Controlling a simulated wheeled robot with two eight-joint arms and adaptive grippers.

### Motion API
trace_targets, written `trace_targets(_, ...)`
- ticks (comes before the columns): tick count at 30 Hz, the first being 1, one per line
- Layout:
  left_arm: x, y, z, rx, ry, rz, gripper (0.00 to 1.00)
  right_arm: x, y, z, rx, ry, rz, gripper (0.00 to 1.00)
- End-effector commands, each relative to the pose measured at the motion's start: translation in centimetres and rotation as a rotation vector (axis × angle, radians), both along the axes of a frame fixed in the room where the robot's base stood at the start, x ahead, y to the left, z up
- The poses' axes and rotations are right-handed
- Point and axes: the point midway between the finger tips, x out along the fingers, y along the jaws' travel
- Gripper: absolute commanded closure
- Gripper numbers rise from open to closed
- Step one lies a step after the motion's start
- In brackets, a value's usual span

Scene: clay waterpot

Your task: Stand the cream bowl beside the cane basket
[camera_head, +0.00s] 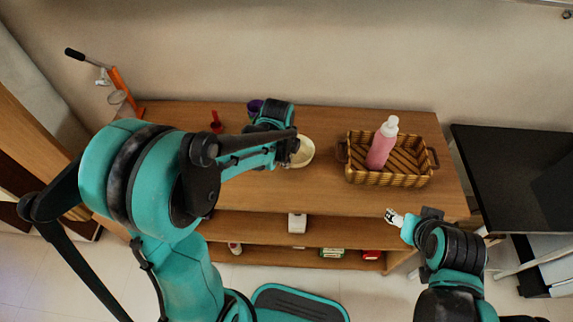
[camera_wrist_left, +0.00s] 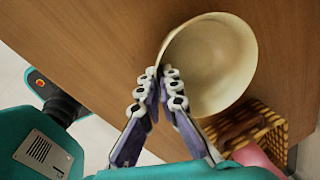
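The cream bowl (camera_head: 302,153) is at the middle of the wooden shelf top, left of the cane basket (camera_head: 388,181). My left gripper (camera_head: 290,150) is at the bowl's left rim. In the left wrist view, the fingertips (camera_wrist_left: 161,72) close together on the rim of the bowl (camera_wrist_left: 215,60), one finger outside and one inside. I cannot tell whether the bowl touches the wood. The basket also shows in the left wrist view (camera_wrist_left: 250,128). My right gripper (camera_head: 394,217) is in front of the shelf's right end, empty; its finger opening is too small to judge.
A pink bottle (camera_head: 382,145) stands in the basket. A black table (camera_head: 510,160) stands at right. There is bare wood between bowl and basket.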

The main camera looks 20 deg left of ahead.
Motion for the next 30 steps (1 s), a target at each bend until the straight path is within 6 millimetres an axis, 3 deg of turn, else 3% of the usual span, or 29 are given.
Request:
trace_targets(2,0.0,0.0,-1.2,0.0,-0.001,0.0,1.0,0.0,0.0,-0.7,0.0,0.0,0.0,0.39)
trace_targets(13,0.0,0.0,-1.5,0.0,0.0,0.0,1.0,0.0,0.0,-0.9,0.0,0.0,0.0,0.39)
trace_targets(16,0.0,0.0,-1.4,0.0,0.0,0.0,0.74,0.0,0.0,-0.8,0.0,0.0,0.0,0.39)
trace_targets(26,0.0,0.0,-1.2,0.0,0.0,0.0,0.74,0.0,0.0,-0.6,0.0,0.0,0.0,0.39)
trace_targets(30,-0.2,0.0,0.3,0.0,0.0,0.0,0.74,0.0,0.0,0.1,0.0,0.0,0.0,0.39)
